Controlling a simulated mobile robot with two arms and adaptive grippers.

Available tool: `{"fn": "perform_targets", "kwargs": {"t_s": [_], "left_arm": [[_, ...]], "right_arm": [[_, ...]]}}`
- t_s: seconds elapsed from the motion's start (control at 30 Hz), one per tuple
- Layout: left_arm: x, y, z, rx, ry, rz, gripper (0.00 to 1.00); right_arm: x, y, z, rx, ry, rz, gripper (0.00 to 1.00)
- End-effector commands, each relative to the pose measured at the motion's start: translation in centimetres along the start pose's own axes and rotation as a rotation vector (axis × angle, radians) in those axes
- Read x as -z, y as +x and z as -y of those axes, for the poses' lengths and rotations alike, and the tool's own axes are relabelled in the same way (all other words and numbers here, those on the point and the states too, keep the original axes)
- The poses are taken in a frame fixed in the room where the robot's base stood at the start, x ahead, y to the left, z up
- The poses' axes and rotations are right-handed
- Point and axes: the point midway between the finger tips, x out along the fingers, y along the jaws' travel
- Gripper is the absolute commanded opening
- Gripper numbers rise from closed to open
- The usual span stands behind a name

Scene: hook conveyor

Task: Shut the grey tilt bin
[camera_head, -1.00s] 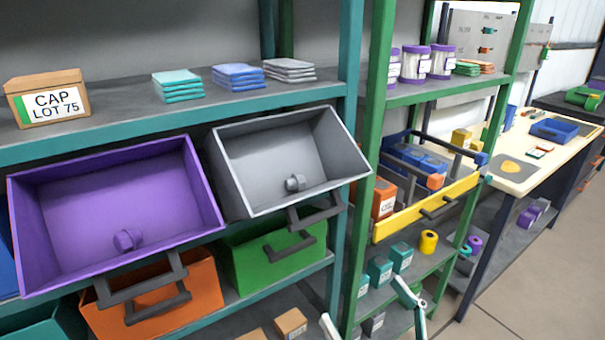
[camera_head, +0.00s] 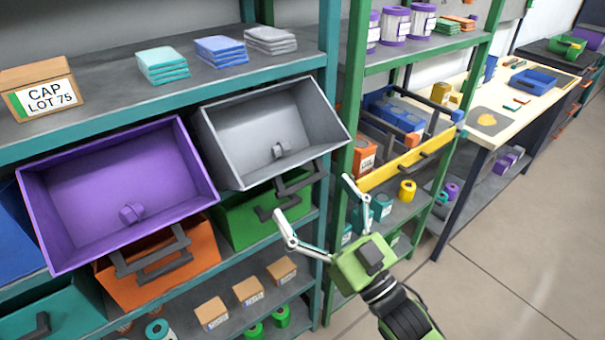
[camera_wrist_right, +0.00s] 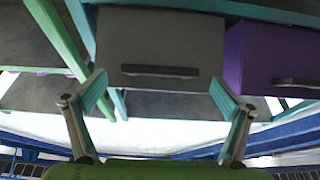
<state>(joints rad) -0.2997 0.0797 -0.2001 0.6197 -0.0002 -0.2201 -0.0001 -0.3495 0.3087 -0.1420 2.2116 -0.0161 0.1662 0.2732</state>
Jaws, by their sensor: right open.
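The grey tilt bin (camera_head: 236,129) hangs tipped open on the teal shelf rack, its open top facing me. One small grey part lies inside it, and a dark handle (camera_head: 299,180) is on its lower front. In the right wrist view its grey front (camera_wrist_right: 160,45) and dark handle (camera_wrist_right: 160,71) lie beyond the fingers, apart from them. My right gripper (camera_head: 314,203) is open and empty, below and to the right of the bin in the head view; its spread fingers also show in the right wrist view (camera_wrist_right: 158,95). My left gripper is not in view.
A purple tilt bin (camera_head: 80,190), also tipped open, hangs close on the left. Green (camera_head: 240,222) and orange bins sit below. A green rack post (camera_head: 352,110) and a yellow-fronted drawer (camera_head: 400,163) stand to the right. Floor is free at lower right.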

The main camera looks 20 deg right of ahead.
Motion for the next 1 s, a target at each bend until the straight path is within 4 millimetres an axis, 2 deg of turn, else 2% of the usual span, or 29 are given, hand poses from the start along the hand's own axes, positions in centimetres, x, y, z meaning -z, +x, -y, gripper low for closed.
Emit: {"fn": "perform_targets", "kwargs": {"t_s": [0.1,0.23,0.63,0.83,0.87,1.0], "left_arm": [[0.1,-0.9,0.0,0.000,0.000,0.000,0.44],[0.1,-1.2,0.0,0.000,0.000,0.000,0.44],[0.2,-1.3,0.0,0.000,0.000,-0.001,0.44],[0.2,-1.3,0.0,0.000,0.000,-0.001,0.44],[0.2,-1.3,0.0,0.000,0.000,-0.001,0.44],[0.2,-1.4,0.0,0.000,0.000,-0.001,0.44]], "right_arm": [[0.3,2.0,0.0,-0.001,0.000,-0.002,0.96],[0.2,3.2,0.0,0.000,0.000,-0.001,0.96],[-0.1,3.8,0.0,0.000,0.000,0.002,0.96],[-0.1,3.8,0.0,0.000,0.000,0.001,0.44],[-0.1,3.8,0.0,0.000,0.000,0.001,0.40],[0.0,3.8,0.0,0.000,0.000,0.001,0.40]]}}
